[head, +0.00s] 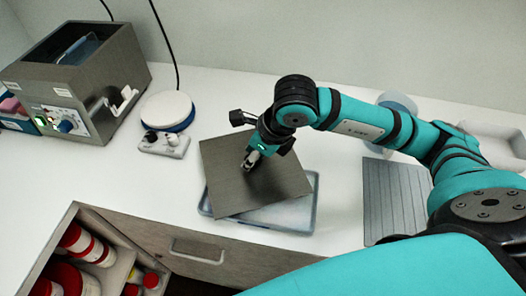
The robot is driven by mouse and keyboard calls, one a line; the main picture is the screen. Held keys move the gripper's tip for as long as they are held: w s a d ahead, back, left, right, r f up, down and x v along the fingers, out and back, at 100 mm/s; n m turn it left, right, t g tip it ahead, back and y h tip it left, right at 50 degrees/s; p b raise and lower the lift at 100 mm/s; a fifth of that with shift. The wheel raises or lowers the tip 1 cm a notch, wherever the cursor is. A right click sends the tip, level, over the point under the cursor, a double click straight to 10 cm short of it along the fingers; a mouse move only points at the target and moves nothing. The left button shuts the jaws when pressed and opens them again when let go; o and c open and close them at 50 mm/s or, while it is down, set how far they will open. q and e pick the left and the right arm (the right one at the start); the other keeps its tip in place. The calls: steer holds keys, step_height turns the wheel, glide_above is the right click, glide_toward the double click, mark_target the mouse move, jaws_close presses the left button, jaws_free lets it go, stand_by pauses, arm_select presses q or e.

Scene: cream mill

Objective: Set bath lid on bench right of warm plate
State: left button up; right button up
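The bath lid, a flat dark grey metal sheet (227,183), is at the middle of the bench, turned at an angle and overlapping a blue-rimmed tray (300,217). My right gripper (251,161) is over the lid's middle, its fingers seemingly closed around a small handle that they mostly hide. I cannot tell whether the lid rests on the tray or hangs just above it. A round white plate with a blue rim (166,108), probably the warm plate, stands to the left of the lid. The metal bath (91,72) is open-topped at the back left. My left gripper is out of view.
A white block with knobs (163,144) sits in front of the round plate. A ribbed grey mat (398,200) lies to the right, with clear bench (341,197) between it and the tray. An open drawer (105,255) with red-and-white containers is at the lower left.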

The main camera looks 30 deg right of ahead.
steer(key=m, duration=0.2)
steer(key=m+h, duration=0.1)
steer(key=w+r+m+t+h, duration=0.1)
steer(key=m, duration=0.1)
steer(key=shift+w+a+r+m, duration=0.1)
steer(key=shift+m, duration=0.2)
steer(key=shift+w+d, duration=0.15)
steer(key=shift+d, duration=0.05)
steer(key=w+d, duration=0.3)
steer(key=d, duration=0.1)
steer(key=w+d+f, duration=0.1)
steer(key=w+d, duration=0.2)
steer(key=d, duration=0.1)
steer(key=w+d, duration=0.3)
steer(key=d, duration=0.1)
steer(key=shift+w+f, duration=0.2)
steer(key=shift+w, duration=0.15)
steer(key=shift+d+f+b, duration=0.1)
steer(key=shift+f+b, duration=0.9)
steer(key=shift+f, duration=0.75)
steer(key=shift+f, duration=0.1)
steer(key=o, duration=1.1)
steer(key=shift+c, duration=0.2)
